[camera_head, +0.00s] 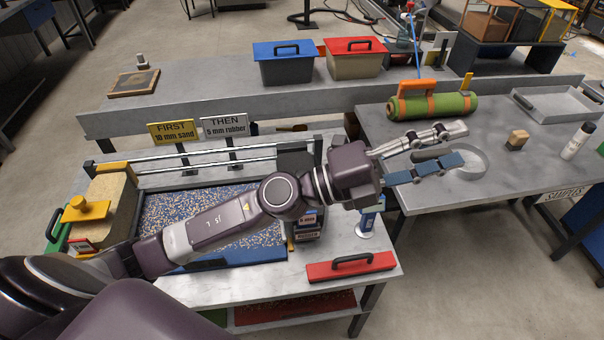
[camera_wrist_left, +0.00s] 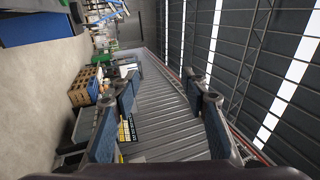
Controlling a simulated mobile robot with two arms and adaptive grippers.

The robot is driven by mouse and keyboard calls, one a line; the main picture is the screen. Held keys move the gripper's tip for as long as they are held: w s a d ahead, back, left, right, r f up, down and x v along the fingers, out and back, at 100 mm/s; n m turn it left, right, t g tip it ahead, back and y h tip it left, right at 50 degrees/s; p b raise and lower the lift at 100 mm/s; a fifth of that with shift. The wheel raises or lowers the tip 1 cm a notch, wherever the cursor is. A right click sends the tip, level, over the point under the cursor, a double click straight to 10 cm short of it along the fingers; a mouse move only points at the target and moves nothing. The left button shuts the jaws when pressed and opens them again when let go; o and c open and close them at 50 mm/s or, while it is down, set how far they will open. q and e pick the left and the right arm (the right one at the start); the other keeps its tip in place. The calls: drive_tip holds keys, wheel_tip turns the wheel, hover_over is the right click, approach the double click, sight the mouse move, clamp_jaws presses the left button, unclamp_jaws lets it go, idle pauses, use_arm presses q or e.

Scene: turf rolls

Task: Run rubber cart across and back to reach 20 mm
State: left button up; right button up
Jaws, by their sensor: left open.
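My left gripper (camera_head: 462,143) is open and empty above the right-hand table, over a round grey dish (camera_head: 484,160). Its spread fingers also show in the wrist view (camera_wrist_left: 162,85), with nothing between them. A tray bed (camera_head: 163,222) holds blue-and-tan speckled granules, partly hidden by my left arm. Two metal rails (camera_head: 215,157) run along its back. A tan cart-like box with a yellow knob (camera_head: 85,209) stands at the left end. A dark grey box (camera_head: 298,160) stands at the right end, partly behind my arm; I cannot tell whether it is the rubber cart.
A yellow sign (camera_head: 173,132) reads FIRST 10 mm sand; a white sign (camera_head: 224,126) reads THEN 5 mm rubber. Blue-lidded (camera_head: 286,68) and red-lidded (camera_head: 354,64) bins stand behind. A red handled bar (camera_head: 350,267) lies front right. A green roll (camera_head: 432,105) lies behind the gripper.

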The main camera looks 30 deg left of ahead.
use_arm(q)
wheel_tip(320, 180, down, 12)
drive_tip(key=s+a+f+m+g+y, duration=0.1)
drive_tip(key=m+g+y, duration=0.4)
drive_tip(key=m+g, duration=0.35)
drive_tip(key=w+a+f+y, duration=0.2)
drive_tip(key=a+y, duration=0.2)
drive_tip(key=a, duration=0.5)
drive_tip(key=w+a+f+t+y, duration=0.1)
drive_tip(key=w+a+f+y, duration=0.2)
drive_tip(key=a, duration=0.7)
drive_tip(key=w+a+f+y, duration=0.2)
drive_tip(key=a+y, duration=0.4)
drive_tip(key=a, duration=0.3)
drive_tip(key=shift+n, duration=0.25)
drive_tip(key=p+x, duration=0.2)
drive_tip(key=x, duration=0.4)
drive_tip(key=shift+s+d+f+p, duration=0.1)
drive_tip(key=shift+d+f+p, duration=0.1)
drive_tip(key=shift+p, duration=0.2)
drive_tip(key=shift+f, duration=0.55)
